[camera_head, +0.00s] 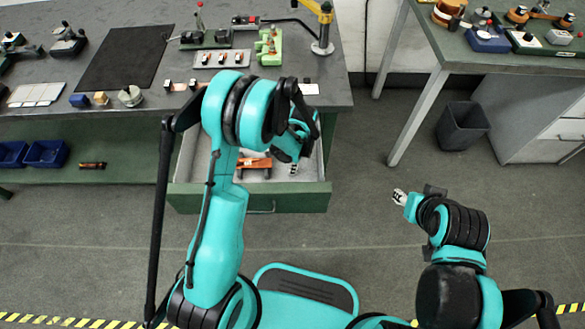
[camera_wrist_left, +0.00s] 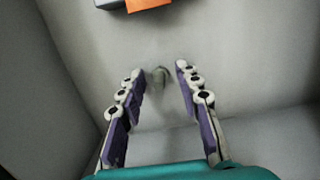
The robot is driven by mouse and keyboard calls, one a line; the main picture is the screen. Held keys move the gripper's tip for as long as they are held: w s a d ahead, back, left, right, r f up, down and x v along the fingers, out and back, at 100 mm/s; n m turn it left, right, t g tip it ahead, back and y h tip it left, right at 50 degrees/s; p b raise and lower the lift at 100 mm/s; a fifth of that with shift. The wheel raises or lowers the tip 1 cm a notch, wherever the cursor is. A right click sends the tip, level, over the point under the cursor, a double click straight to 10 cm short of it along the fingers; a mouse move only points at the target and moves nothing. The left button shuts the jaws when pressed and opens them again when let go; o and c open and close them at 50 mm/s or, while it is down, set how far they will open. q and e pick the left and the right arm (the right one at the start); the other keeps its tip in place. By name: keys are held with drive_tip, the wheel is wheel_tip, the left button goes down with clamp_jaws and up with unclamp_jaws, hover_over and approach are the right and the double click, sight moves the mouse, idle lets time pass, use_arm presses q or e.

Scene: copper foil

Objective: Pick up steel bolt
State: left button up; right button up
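A small grey-green object, likely the steel bolt (camera_wrist_left: 159,77), lies on the drawer floor in the left wrist view. It appears between and just beyond the fingertips of my left gripper (camera_wrist_left: 160,69), which is open and does not touch it visibly. In the head view my left gripper (camera_head: 293,169) reaches down inside the open drawer (camera_head: 300,196), and the bolt cannot be made out there. My right gripper (camera_head: 399,196) hangs over the floor to the right, away from the drawer; its finger opening is too small to tell.
An orange item (camera_head: 253,163) lies in the drawer left of my gripper; it shows at the top of the left wrist view (camera_wrist_left: 148,3). Drawer walls stand close on both sides. The workbench (camera_head: 150,46) above holds tools. A dark bin (camera_head: 462,125) stands at right; floor between is clear.

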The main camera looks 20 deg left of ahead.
use_arm(q)
drive_tip(key=shift+r, duration=0.1)
clamp_jaws()
